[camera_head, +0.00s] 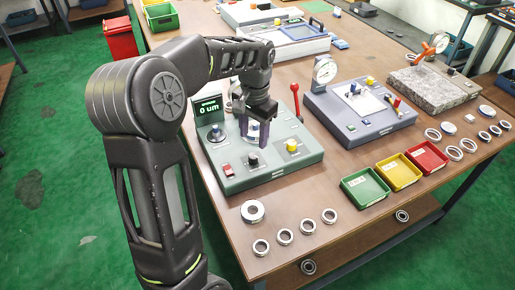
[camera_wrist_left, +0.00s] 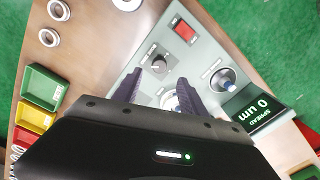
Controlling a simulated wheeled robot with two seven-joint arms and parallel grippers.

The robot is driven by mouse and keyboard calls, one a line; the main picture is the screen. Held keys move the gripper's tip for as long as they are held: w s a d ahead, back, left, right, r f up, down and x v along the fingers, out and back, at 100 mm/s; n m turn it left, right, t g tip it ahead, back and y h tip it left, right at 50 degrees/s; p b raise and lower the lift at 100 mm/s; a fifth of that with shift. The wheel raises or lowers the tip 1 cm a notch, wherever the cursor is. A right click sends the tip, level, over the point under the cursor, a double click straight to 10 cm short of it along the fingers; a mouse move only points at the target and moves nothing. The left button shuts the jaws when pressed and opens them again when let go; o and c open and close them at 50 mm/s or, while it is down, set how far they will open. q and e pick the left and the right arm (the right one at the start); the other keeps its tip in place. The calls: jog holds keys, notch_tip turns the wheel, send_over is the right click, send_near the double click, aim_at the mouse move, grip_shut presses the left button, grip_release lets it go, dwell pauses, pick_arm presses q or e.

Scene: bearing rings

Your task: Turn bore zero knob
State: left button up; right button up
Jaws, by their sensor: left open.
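The grey-green bore gauge box (camera_head: 237,180) stands on the bench with a display (camera_head: 208,109) reading 0 um. On it are a black knob (camera_head: 252,159), a yellow knob (camera_head: 292,146), a blue-topped knob (camera_head: 215,131) and a red switch (camera_head: 228,170). My left gripper (camera_head: 256,138) points down over the box, open, its fingers around or just above a silver post in the middle. In the left wrist view, the black knob (camera_wrist_left: 159,64) shows just beyond the fingertips and the blue-topped knob (camera_wrist_left: 224,80) to their right. The knob labels are too small to read. My right gripper is not in view.
A red-handled lever (camera_head: 295,98) rises at the box's right. A second gauge box (camera_head: 350,130) with a dial stands beside it. Green (camera_head: 364,189), yellow (camera_head: 399,172) and red (camera_head: 427,157) trays and several rings lie right and in front.

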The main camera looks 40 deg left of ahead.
aim_at(253, 156)
pick_arm(q)
jog(key=shift+f, duration=0.1)
jog(key=shift+a+f+p, duration=0.15)
jog(key=shift+f+p, duration=0.25)
jog(key=shift+f, duration=3.45)
jog(key=shift+c, duration=0.4)
grip_shut()
